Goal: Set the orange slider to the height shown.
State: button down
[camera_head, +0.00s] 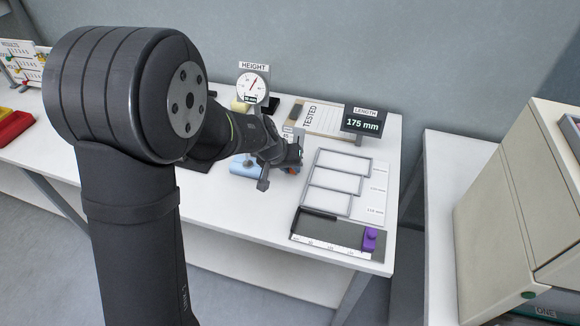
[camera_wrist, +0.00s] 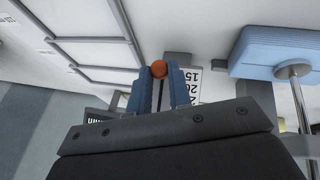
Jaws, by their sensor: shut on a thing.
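The orange slider shows in the wrist view as a round orange knob (camera_wrist: 158,69) between the tips of my blue gripper fingers (camera_wrist: 160,78). My gripper is shut on it. In the head view my gripper (camera_head: 290,162) hides most of the slider. A white card with printed numbers (camera_wrist: 188,85) stands beside the fingers in the wrist view, partly covered by them. Its top edge shows in the head view (camera_head: 288,132). A round dial labelled HEIGHT (camera_head: 252,84) stands at the back of the table. The small readout under its needle is too small to read.
A light blue block (camera_wrist: 285,52) with a metal post (camera_wrist: 298,98) stands close to my gripper. A LENGTH display (camera_head: 362,123) reads 175 mm. Framed trays (camera_head: 346,161) and a ruler fixture with a purple slider (camera_head: 370,239) lie to the right. A TESTED board (camera_head: 325,118) lies behind.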

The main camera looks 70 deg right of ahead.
jog(key=shift+d+r, duration=0.25)
jog(key=shift+r, duration=0.45)
jog(key=shift+d+r, duration=0.3)
jog(key=shift+r, duration=0.45)
jog(key=shift+d+r, duration=0.25)
jog(key=shift+r, duration=0.45)
jog(key=c, duration=1.3)
grip_release()
jog(key=v, duration=1.7)
jog(key=shift+a+r, duration=0.2)
jog(key=shift+s+f, duration=0.1)
